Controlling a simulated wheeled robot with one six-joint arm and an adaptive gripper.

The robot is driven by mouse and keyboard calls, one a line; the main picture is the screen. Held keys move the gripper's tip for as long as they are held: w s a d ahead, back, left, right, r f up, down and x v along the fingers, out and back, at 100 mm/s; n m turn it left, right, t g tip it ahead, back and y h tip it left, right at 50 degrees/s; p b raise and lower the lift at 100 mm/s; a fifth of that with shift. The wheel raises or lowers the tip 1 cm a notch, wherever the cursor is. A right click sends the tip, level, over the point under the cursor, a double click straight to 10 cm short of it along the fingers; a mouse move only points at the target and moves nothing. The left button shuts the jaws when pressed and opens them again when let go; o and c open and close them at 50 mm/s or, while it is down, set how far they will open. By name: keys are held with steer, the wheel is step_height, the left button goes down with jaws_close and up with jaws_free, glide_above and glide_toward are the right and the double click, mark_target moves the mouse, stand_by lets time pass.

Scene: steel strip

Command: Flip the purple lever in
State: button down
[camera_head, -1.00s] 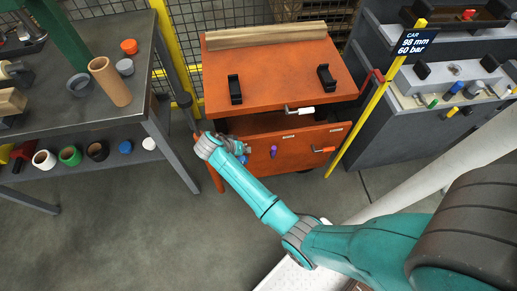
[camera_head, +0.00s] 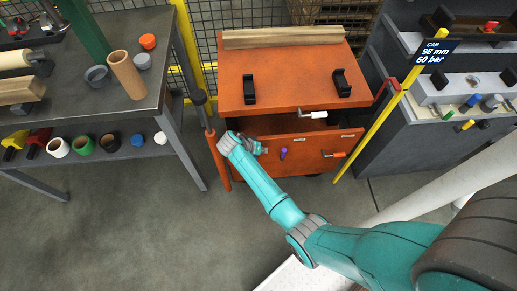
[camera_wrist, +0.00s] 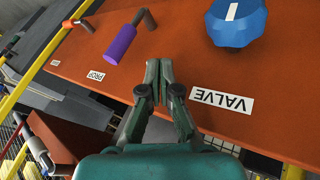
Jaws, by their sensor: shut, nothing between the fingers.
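The purple lever (camera_head: 283,154) sits on the orange cabinet's (camera_head: 237,88) front panel. My gripper (camera_wrist: 159,64) is shut and empty. Its tips are just to the right of the purple grip in the wrist view; a gap shows between them. In the head view my gripper (camera_head: 262,150) is left of the lever, close to the panel.
A blue knob (camera_wrist: 237,20) and the "VALVE" label (camera_wrist: 223,100) are right of my fingers in the wrist view. An orange-handled lever (camera_head: 334,154) and a white-handled crank (camera_head: 312,114) are on the cabinet. A workbench (camera_head: 120,90) stands left; a yellow post (camera_head: 377,122) stands right.

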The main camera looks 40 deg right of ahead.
mark_target(283, 156)
steer(key=shift+s+d+f, duration=0.4)
steer(key=shift+s+d, duration=0.1)
steer(key=shift+d, duration=0.3)
steer(key=shift+s+d+f, duration=0.4)
steer(key=shift+s+d, duration=0.1)
steer(key=shift+d, duration=0.25)
steer(key=shift+s+d+f, duration=0.4)
steer(key=shift+s+d, duration=0.1)
steer(key=shift+d, duration=0.3)
steer(key=shift+d, duration=0.1)
